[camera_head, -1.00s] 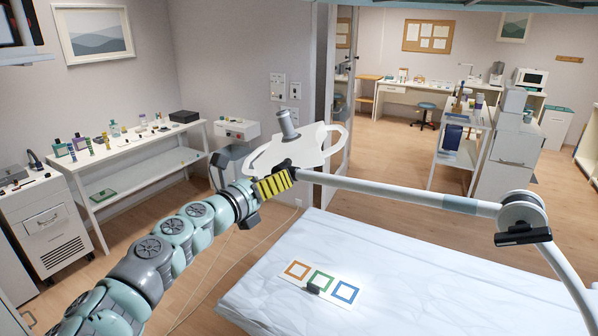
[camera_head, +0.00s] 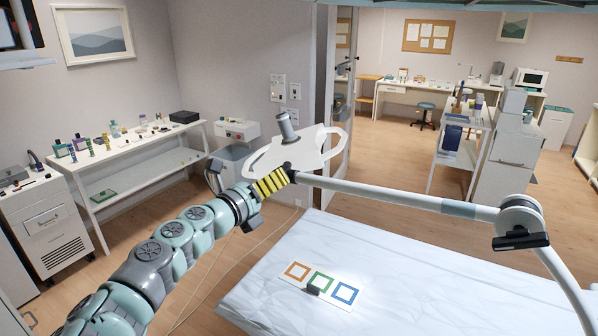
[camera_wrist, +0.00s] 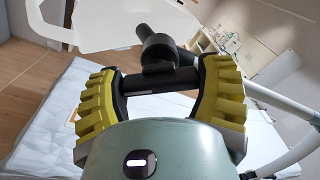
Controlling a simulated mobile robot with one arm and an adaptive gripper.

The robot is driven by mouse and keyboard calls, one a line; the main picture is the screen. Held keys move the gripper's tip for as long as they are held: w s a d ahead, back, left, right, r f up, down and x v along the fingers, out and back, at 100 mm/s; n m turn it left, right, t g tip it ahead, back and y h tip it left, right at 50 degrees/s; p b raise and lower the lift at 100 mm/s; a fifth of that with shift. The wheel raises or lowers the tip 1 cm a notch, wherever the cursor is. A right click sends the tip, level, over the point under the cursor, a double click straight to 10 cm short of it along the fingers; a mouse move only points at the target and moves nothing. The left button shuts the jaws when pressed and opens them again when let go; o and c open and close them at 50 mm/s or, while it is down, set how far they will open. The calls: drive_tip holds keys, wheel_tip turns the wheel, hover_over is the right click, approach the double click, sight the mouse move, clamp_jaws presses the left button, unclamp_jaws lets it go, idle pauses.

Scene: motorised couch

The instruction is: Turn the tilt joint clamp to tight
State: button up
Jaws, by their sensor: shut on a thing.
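The tilt joint clamp shows in the wrist view as a dark bar (camera_wrist: 150,82) with a round black hub (camera_wrist: 160,54) behind it. My gripper (camera_wrist: 159,73) has its yellow ribbed fingers shut on the bar's two ends. In the head view my gripper (camera_head: 281,178) is at the end of the white lamp arm (camera_head: 400,198), just below the lamp head; the clamp is mostly hidden there. The white lamp head (camera_head: 290,155) has a grey post handle (camera_head: 287,126) and tilts above the joint. The clamp's marking or setting cannot be read.
The lamp arm runs right to an elbow joint (camera_head: 520,217) with its own black lever (camera_head: 521,241). A white-covered couch (camera_head: 420,285) lies below, bearing a card with coloured squares (camera_head: 320,284). A side table (camera_head: 150,150) with bottles stands at left. Open floor lies beyond.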

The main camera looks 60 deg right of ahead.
drive_tip(key=n+p, duration=0.2)
drive_tip(key=n, duration=0.2)
drive_tip(key=shift+r, duration=0.15)
drive_tip(key=shift+n+p, duration=0.45)
drive_tip(key=shift+n, duration=0.65)
drive_tip(key=o, duration=1.1)
drive_tip(key=shift+o, duration=0.2)
drive_tip(key=a, duration=1.2)
drive_tip(key=shift+w, duration=0.1)
